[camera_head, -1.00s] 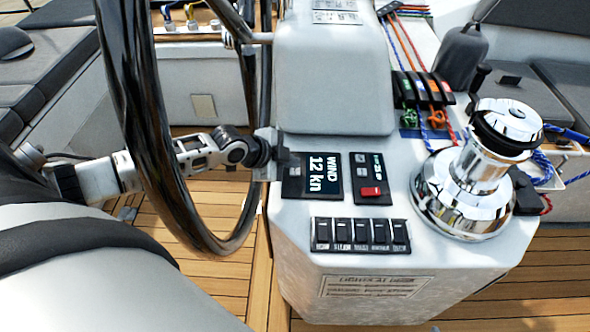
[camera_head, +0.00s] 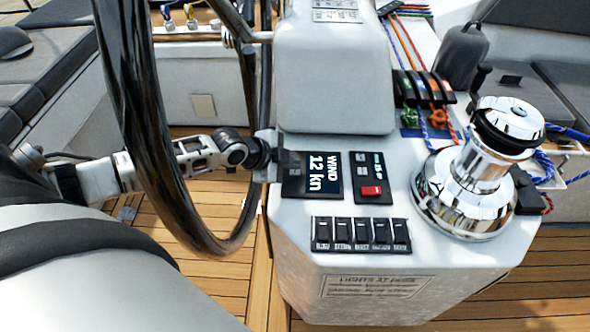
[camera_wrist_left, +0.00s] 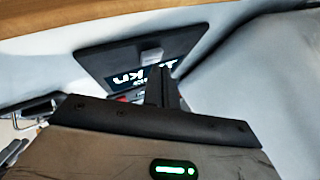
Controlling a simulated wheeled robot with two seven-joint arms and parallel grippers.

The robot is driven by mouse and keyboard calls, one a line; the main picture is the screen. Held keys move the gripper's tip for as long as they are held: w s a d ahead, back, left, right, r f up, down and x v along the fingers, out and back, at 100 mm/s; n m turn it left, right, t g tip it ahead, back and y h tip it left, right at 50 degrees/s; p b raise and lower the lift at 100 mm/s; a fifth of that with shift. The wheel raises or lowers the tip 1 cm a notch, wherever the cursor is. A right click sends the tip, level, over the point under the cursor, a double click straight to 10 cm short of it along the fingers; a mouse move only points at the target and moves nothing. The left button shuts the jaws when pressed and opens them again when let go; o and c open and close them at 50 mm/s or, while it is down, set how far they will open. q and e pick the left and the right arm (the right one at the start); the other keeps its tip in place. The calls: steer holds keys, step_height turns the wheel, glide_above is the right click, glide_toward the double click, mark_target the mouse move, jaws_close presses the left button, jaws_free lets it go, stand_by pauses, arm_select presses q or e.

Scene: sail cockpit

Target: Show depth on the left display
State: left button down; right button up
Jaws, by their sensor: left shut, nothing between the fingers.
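The left display (camera_head: 321,176) is a dark panel on the white console, and its screen reads "WIND 12 kn". It also shows in the left wrist view (camera_wrist_left: 122,62), with a light grey button (camera_wrist_left: 151,57) near its edge. My left gripper (camera_head: 286,163) is shut and empty, with its fingertips at the left edge of the display, by the button side. In the left wrist view the closed fingers (camera_wrist_left: 160,88) point at the panel close to the button and cover part of the screen. I cannot tell whether they touch it. My right gripper is not in view.
A panel with a red switch (camera_head: 371,190) sits right of the display. A row of several black rocker switches (camera_head: 361,235) lies below. The black steering wheel (camera_head: 150,130) stands in front of my left arm. A chrome winch (camera_head: 470,180) is on the right.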

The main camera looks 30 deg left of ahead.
mark_target(291, 172)
arm_select(q)
steer(key=shift+f+b, duration=0.35)
steer(key=shift+f, duration=0.15)
stand_by(0.5)
steer(key=shift+r, duration=0.15)
steer(key=shift+r+p, duration=0.75)
steer(key=shift+p, duration=0.1)
steer(key=shift+r, duration=0.1)
step_height(291, 172, up, 5)
steer(key=p, duration=0.4)
steer(key=shift+p, duration=0.4)
stand_by(0.7)
stand_by(1.4)
